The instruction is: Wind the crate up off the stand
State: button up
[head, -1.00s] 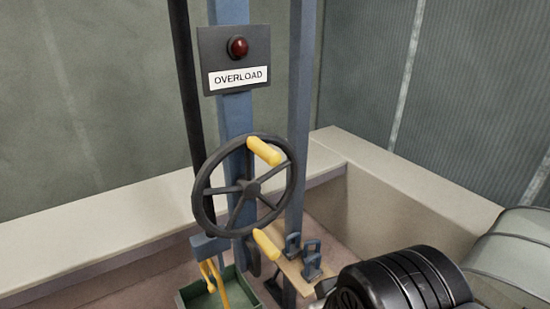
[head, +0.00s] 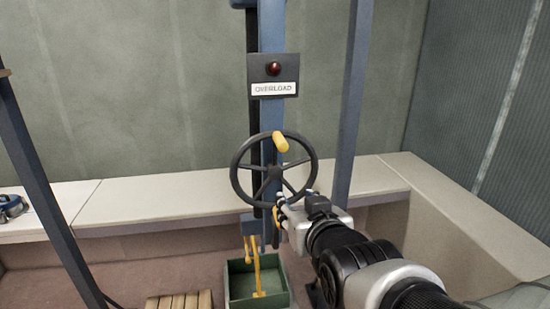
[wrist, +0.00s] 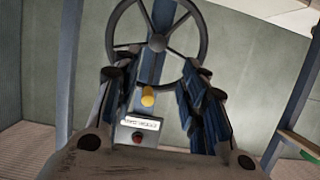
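A dark spoked handwheel (head: 275,172) is on a blue post in the head view, with a yellow handle (head: 280,142) near the top of its rim. My gripper (head: 285,208) is at the wheel's lower right. In the wrist view, its two fingers are spread with nothing held between them. The wheel (wrist: 157,42) and yellow handle (wrist: 148,97) show beyond the fingers; this view is upside down. A green open crate (head: 285,297) is low below the wheel, with yellow hook or sling parts (head: 257,265) over it. What supports the crate is not clear.
An OVERLOAD panel (head: 273,89) with a dark red lamp is above the wheel. Blue uprights (head: 352,110) stand on either side. A pale bench (head: 150,200) runs along the wall. A slatted wooden pallet (head: 178,301) lies left of the crate.

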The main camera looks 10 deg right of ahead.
aim_at(284, 149)
jog(key=shift+w+r+t+p, duration=0.25)
jog(key=shift+w+r+t, duration=0.4)
jog(key=shift+w+r, duration=0.65)
jog(key=shift+w+r+t+p, duration=0.25)
jog(key=shift+w+r+t, duration=0.5)
jog(key=shift+w, duration=0.9)
jog(key=shift+w+r+t+p, duration=0.25)
jog(key=shift+w+r+t, duration=0.25)
jog(key=shift+w+r, duration=0.85)
jog(key=w, duration=0.3)
jog(key=shift+w+f+b, duration=0.25)
jog(key=shift+w+b, duration=0.05)
jog(key=shift+b, duration=0.05)
jog(key=shift+w+r+b, duration=0.1)
jog(key=shift+w+b, duration=0.35)
jog(key=shift+w, duration=1.5)
jog(key=shift+c, duration=0.4)
